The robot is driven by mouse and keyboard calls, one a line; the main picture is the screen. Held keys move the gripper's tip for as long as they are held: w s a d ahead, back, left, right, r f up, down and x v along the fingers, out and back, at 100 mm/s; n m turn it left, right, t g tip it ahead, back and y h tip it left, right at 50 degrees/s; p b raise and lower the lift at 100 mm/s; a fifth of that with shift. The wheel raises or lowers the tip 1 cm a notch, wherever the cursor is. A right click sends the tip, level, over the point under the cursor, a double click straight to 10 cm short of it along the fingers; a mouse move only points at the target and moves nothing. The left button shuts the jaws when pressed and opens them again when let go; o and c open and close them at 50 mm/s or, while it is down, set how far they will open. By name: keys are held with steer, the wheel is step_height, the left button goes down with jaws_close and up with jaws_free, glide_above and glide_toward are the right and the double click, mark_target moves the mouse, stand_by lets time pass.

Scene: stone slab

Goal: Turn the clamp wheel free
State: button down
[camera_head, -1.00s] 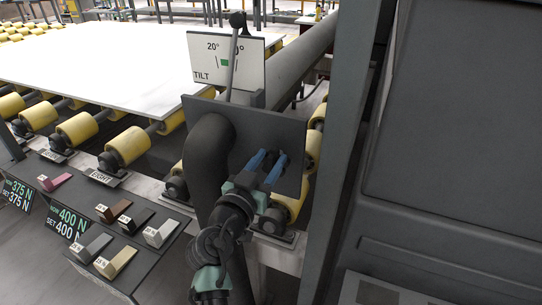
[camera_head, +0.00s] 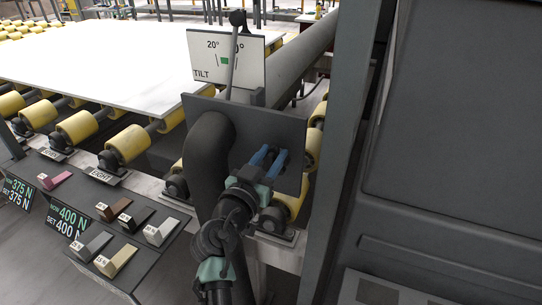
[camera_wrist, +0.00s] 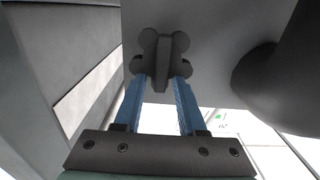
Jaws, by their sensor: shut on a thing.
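The clamp wheel (camera_wrist: 160,58) is a dark grey lobed knob with a raised bar across its middle, at the top centre of the wrist view. My gripper (camera_wrist: 160,86) has its two blue fingers on either side of the bar and is shut on the wheel. In the head view my gripper (camera_head: 271,154) reaches up against the dark grey plate (camera_head: 262,118) under the tilt sign. The wheel cannot be made out there against the dark plate and my fingers.
The white tilt sign (camera_head: 201,58) and a lever with a black knob (camera_head: 237,18) stand above the plate. A thick dark pipe (camera_head: 207,150) bends down just left. A grey post (camera_head: 350,130) stands right. The white slab (camera_head: 100,55) lies on yellow rollers.

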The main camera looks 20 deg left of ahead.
mark_target(271, 148)
steer(key=shift+f, duration=0.1)
steer(key=n, duration=0.2)
steer(key=a+n+b, duration=0.1)
steer(key=n, duration=0.2)
steer(key=shift+f, duration=0.1)
steer(key=n, duration=0.5)
steer(key=shift+a+f+n, duration=0.3)
steer(key=shift+a+f, duration=0.05)
steer(key=shift+a, duration=0.05)
steer(key=n, duration=0.2)
steer(key=f+n, duration=0.1)
steer(key=n, duration=0.2)
steer(key=shift+a+p, duration=0.2)
steer(key=shift+p, duration=0.2)
steer(key=shift+f+n+p, duration=0.25)
steer(key=shift+n+p, duration=0.1)
steer(key=shift+n, duration=0.9)
steer(key=shift+f+n+p, duration=0.25)
steer(key=shift+n+p, duration=0.1)
steer(key=shift+n, duration=0.9)
steer(key=c, duration=0.9)
jaws_free()
steer(key=shift+o, duration=0.2)
